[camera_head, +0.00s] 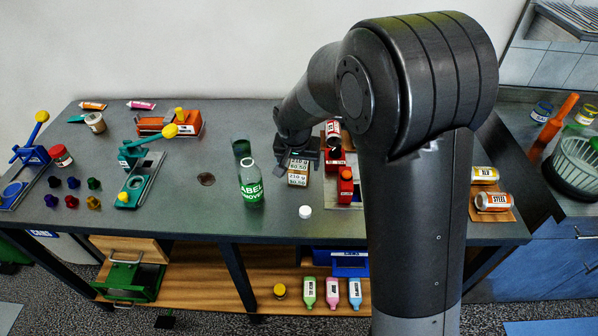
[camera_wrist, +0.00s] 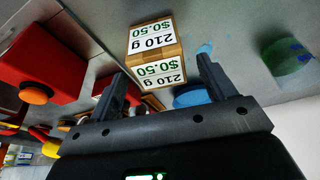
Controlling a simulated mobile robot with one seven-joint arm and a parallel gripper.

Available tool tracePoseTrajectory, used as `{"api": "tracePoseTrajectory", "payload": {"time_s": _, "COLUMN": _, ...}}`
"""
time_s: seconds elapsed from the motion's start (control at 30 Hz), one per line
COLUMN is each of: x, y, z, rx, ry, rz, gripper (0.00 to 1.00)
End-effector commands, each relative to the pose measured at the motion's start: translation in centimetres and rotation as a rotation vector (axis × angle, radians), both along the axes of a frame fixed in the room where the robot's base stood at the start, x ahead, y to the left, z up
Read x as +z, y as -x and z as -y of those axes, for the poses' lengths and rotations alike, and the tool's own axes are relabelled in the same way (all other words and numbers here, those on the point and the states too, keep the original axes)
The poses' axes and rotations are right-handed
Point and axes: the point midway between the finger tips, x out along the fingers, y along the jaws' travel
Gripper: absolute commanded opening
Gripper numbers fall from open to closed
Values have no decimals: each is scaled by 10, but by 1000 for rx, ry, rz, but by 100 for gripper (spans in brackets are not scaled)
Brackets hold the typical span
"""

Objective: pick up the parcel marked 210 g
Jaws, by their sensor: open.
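The parcel marked 210 g (camera_head: 298,178) is a small brown box with white labels reading 210 g and $0.50. It stands on the grey table near the middle, partly covered by my gripper in the head view. In the wrist view the parcel (camera_wrist: 152,52) lies ahead of the fingertips, roughly between their lines. My gripper (camera_wrist: 160,82) is open and empty, its two dark fingers apart. In the head view my gripper (camera_head: 299,156) is just above and behind the parcel. I cannot tell whether a finger touches it.
A green LABEL REMOVER bottle (camera_head: 251,187) stands left of the parcel. A red device (camera_head: 345,186) is close on its right, and a white cap (camera_head: 305,212) lies in front. The table further left has free room.

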Motion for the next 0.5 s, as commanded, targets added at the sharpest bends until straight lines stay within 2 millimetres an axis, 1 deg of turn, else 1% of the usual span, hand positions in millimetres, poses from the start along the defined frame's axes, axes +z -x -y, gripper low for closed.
{"api": "tracePoseTrajectory", "payload": {"time_s": 0.03, "x": -10, "y": -1, "z": 1, "rx": 0, "ry": 3, "rz": -4, "gripper": 76}}
{"api": "tracePoseTrajectory", "payload": {"time_s": 0.1, "x": -20, "y": -4, "z": 1, "rx": 0, "ry": 3, "rz": -3, "gripper": 76}}
{"api": "tracePoseTrajectory", "payload": {"time_s": 0.2, "x": -29, "y": -7, "z": 1, "rx": 0, "ry": 2, "rz": -2, "gripper": 76}}
{"api": "tracePoseTrajectory", "payload": {"time_s": 0.3, "x": -34, "y": -9, "z": 2, "rx": 0, "ry": 2, "rz": -1, "gripper": 76}}
{"api": "tracePoseTrajectory", "payload": {"time_s": 0.5, "x": -34, "y": -9, "z": 1, "rx": 1, "ry": 1, "rz": 0, "gripper": 76}}
